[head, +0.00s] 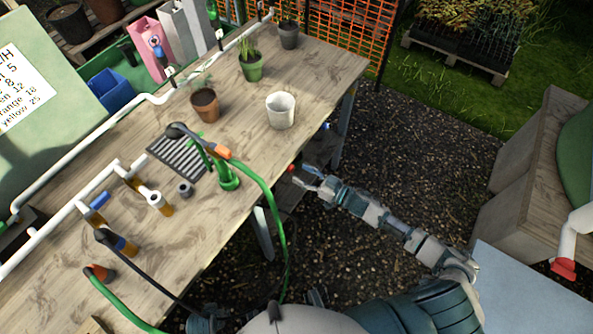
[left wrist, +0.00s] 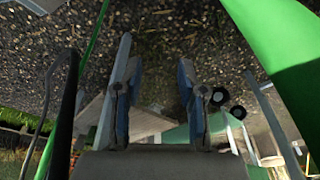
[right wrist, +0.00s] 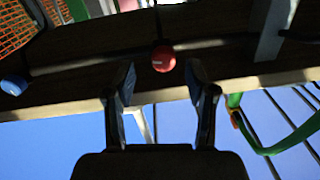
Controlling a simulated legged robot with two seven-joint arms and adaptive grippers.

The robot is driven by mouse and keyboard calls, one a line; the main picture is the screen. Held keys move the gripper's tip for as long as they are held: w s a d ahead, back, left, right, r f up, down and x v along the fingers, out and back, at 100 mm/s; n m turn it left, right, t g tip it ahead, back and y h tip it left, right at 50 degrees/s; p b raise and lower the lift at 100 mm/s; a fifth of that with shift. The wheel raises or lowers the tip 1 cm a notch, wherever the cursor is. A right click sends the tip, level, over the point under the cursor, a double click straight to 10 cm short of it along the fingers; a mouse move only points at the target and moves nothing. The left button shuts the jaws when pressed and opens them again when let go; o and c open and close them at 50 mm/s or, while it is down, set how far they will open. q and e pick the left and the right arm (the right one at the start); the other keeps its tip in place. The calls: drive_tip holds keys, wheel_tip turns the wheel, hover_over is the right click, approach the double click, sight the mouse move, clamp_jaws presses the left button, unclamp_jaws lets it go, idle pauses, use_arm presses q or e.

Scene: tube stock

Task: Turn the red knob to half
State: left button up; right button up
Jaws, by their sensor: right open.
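The red knob (head: 291,168) is a small round cap at the bench's near edge in the head view. In the right wrist view the red knob (right wrist: 163,59) is centred just beyond the fingertips, on a dark pipe under the bench. My right gripper (head: 305,177) is open and close to the knob, and its fingers (right wrist: 162,84) stand either side of the line to it with a gap still showing. My left gripper (left wrist: 157,85) is open and empty in the left wrist view. The knob's pointer or marks cannot be made out.
A blue knob (right wrist: 14,84) sits further along the pipe. The wooden bench (head: 330,62) carries a white pot (head: 280,110), a terracotta pot (head: 205,104) and hoses. A green hose (head: 273,200) hangs over the edge left of my right gripper. Gravel right of it is clear.

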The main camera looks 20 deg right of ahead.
sight(293, 169)
use_arm(q)
drive_tip(key=shift+w+a+r, duration=0.1)
drive_tip(key=shift+a+r, duration=0.2)
drive_tip(key=shift+r, duration=0.05)
use_arm(e)
drive_tip(key=x, duration=0.3)
drive_tip(key=shift+s+a, duration=0.1)
drive_tip(key=shift+a, duration=0.1)
use_arm(q)
drive_tip(key=shift+d+r, duration=0.1)
use_arm(e)
drive_tip(key=shift+d, duration=0.15)
clamp_jaws()
drive_tip(key=n+p, duration=0.1)
drive_tip(key=n, duration=0.1)
drive_tip(key=shift+r+n, duration=0.15)
drive_tip(key=shift+n, duration=0.15)
use_arm(q)
drive_tip(key=f, duration=0.3)
drive_tip(key=shift+s+f, duration=0.3)
drive_tip(key=shift+f, duration=0.1)
